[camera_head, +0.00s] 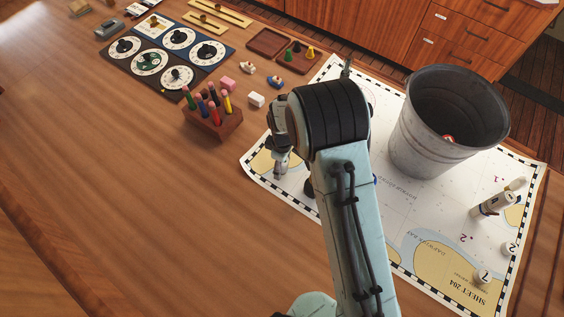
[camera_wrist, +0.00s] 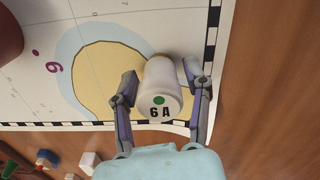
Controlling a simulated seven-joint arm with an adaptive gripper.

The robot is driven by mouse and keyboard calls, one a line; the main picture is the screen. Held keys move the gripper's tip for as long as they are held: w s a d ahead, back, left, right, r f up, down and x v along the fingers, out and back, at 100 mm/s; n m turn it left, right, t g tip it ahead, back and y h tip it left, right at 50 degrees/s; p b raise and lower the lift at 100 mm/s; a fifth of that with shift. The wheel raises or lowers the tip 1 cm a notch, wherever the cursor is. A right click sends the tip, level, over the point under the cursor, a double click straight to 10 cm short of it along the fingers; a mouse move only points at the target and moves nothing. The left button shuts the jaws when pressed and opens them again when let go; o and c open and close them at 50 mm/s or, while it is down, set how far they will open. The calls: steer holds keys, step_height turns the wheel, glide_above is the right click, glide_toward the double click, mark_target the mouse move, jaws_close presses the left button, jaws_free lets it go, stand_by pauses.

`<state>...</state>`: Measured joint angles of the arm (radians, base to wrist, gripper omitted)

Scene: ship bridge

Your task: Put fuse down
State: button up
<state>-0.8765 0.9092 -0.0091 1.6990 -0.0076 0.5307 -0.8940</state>
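A white fuse (camera_wrist: 164,82) marked "6A" with a green dot is between my fingers in the wrist view. It is over or on the tan land patch near the edge of the chart (camera_wrist: 30,90). My gripper (camera_wrist: 160,75) has one finger on each side of it, with narrow gaps seeming to show between the fingers and the fuse. In the head view my gripper (camera_head: 281,172) is low at the chart's left corner, and the fuse is not clearly visible there. I cannot tell whether the fuse's base touches the chart.
A metal bucket (camera_head: 412,142) stands on the chart at right. Other white pieces (camera_head: 484,275) and a slanted one (camera_head: 495,203) are at lower right. A wooden pencil block (camera_head: 214,126) is left of my gripper. The table (camera_head: 130,190) at left is clear.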

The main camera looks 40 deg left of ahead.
steer(key=shift+r, duration=0.15)
step_height(320, 180, up, 12)
steer(key=shift+f, duration=0.15)
steer(key=shift+r, duration=0.2)
steer(key=shift+d+r, duration=0.15)
steer(key=shift+d, duration=0.05)
steer(key=s+d+r+m, duration=0.1)
steer(key=d+r+m, duration=0.4)
steer(key=d, duration=0.4)
steer(key=d+r+m, duration=0.4)
steer(key=d+r, duration=0.1)
steer(key=d, duration=0.4)
steer(key=s+d+r+m, duration=0.1)
steer(key=s+d+m, duration=0.9)
steer(key=s, duration=0.3)
steer(key=shift+d+r+y, duration=0.15)
steer(key=shift+d+y, duration=0.25)
steer(key=shift+d, duration=0.3)
